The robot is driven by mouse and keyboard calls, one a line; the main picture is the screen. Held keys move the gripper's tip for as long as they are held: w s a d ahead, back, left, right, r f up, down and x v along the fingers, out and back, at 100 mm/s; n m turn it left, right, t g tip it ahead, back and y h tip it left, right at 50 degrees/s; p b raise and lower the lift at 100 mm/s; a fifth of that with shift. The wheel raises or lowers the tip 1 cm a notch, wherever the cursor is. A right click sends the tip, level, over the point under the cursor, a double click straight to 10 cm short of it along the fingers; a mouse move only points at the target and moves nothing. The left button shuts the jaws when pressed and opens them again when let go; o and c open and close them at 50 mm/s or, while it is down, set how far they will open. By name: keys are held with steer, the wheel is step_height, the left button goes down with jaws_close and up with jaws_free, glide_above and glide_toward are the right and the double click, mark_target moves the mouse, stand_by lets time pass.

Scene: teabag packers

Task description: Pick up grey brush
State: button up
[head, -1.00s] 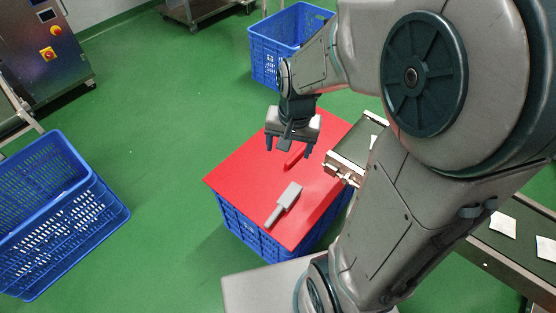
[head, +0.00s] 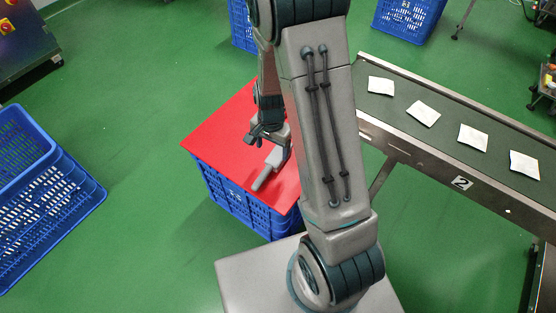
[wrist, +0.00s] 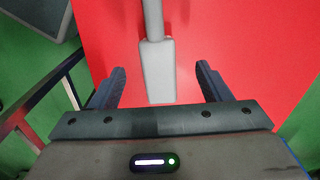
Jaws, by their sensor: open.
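The grey brush (head: 268,168) lies on the red top (head: 218,137) of a blue crate, its handle pointing to the lower left in the head view. In the wrist view the brush (wrist: 158,70) has its wide block nearest me and its thin handle running away to the top edge. My gripper (wrist: 163,85) is open, with one dark finger on each side of the block and a gap on both sides. In the head view my gripper (head: 262,139) is just behind the brush, partly hidden by my arm.
The blue crate (head: 237,202) under the red top stands on the green floor. A conveyor (head: 450,150) with several white packets runs along the right. Another blue crate (head: 45,200) stands at the left, with clear floor between.

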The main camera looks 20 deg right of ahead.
mark_target(272, 160)
steer(key=f+b, duration=0.1)
steer(key=f, duration=0.1)
steer(key=f+b, duration=0.1)
steer(key=f, duration=0.2)
steer(key=f+b, duration=0.1)
steer(key=f, duration=0.1)
steer(key=shift+s+f, duration=0.2)
steer(key=shift+s, duration=0.05)
steer(key=c, duration=1.1)
steer(key=shift+a+r, duration=0.1)
steer(key=shift+r, duration=0.05)
